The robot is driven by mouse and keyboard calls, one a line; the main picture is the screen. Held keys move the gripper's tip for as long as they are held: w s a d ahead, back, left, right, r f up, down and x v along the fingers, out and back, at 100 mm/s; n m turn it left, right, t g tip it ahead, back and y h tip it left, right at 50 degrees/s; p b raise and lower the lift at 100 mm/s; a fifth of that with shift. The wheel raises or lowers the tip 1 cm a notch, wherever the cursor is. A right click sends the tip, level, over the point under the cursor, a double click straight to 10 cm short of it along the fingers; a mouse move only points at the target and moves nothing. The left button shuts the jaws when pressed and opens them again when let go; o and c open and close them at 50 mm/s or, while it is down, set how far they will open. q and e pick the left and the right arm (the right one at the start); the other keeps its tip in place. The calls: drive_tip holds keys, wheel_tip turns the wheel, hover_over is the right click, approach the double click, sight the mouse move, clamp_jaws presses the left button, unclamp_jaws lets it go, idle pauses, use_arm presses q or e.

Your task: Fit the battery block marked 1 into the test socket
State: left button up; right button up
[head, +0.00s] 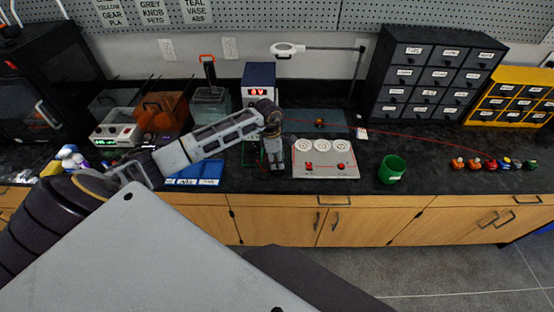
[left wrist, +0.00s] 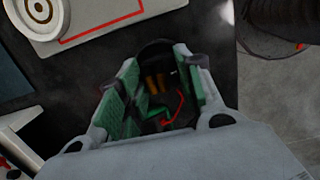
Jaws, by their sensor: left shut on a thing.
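My left gripper (head: 276,166) is over the counter, just left of the white panel (head: 308,172). In the left wrist view its green-padded fingers (left wrist: 158,88) are closed around a dark block (left wrist: 156,78) with copper-coloured strips. A red wire-like line shows between the fingers. The fingers hide much of the block, and I cannot read any mark 1 on it. The white panel has three round dials, a red outline and two red posts. I cannot make out the test socket with certainty; a box with a red display (head: 260,92) stands behind the gripper. My right gripper is not in view.
A green cup (head: 391,169) stands right of the panel. A blue labelled tray (head: 207,168) lies to the left. Several small coloured pieces (head: 490,164) line the right counter. Dark drawers (head: 432,72) stand behind. The counter between cup and pieces is clear.

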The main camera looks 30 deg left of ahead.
use_arm(q)
drive_tip(key=shift+f+b, duration=0.35)
drive_tip(key=shift+f, duration=0.15)
drive_tip(key=o, duration=0.8)
drive_tip(key=shift+c, duration=0.2)
drive_tip(key=shift+r, duration=0.15)
wheel_tip(320, 180, up, 11)
drive_tip(key=a+p, duration=0.1)
drive_tip(key=p, duration=0.5)
drive_tip(key=shift+s, duration=0.35)
idle(0.6)
drive_tip(key=shift+f, duration=0.2)
idle(0.7)
